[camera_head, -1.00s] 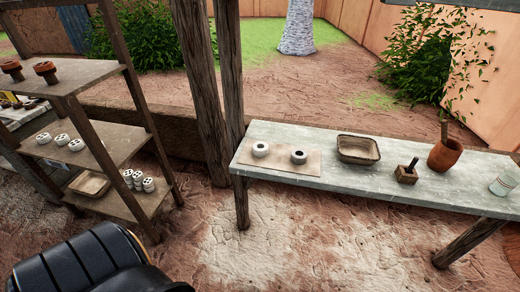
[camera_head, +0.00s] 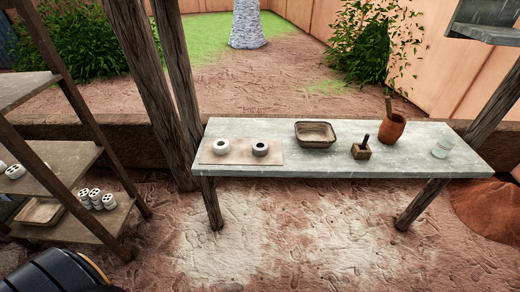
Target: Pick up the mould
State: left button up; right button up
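A small wooden box-shaped piece with a dark upright handle (camera_head: 362,152) stands on the grey table (camera_head: 330,168), right of the middle. It may be the mould. A shallow rectangular brown tray (camera_head: 315,134) sits to its left, nearer the back edge. I cannot tell for sure which of these is the mould. Both rest on the table with nothing touching them. Neither of my grippers is in view.
A clay pot (camera_head: 391,128) and a pale cup (camera_head: 442,147) stand to the right. Wooden shelves (camera_head: 60,160) and posts stand left. Bare ground lies before the table.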

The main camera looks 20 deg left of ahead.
aim_at(260, 148)
jog(key=i+j+u, duration=0.1)
jog(key=u, duration=0.3)
jog(key=i+u, duration=0.4)
jog(key=k, duration=0.1)
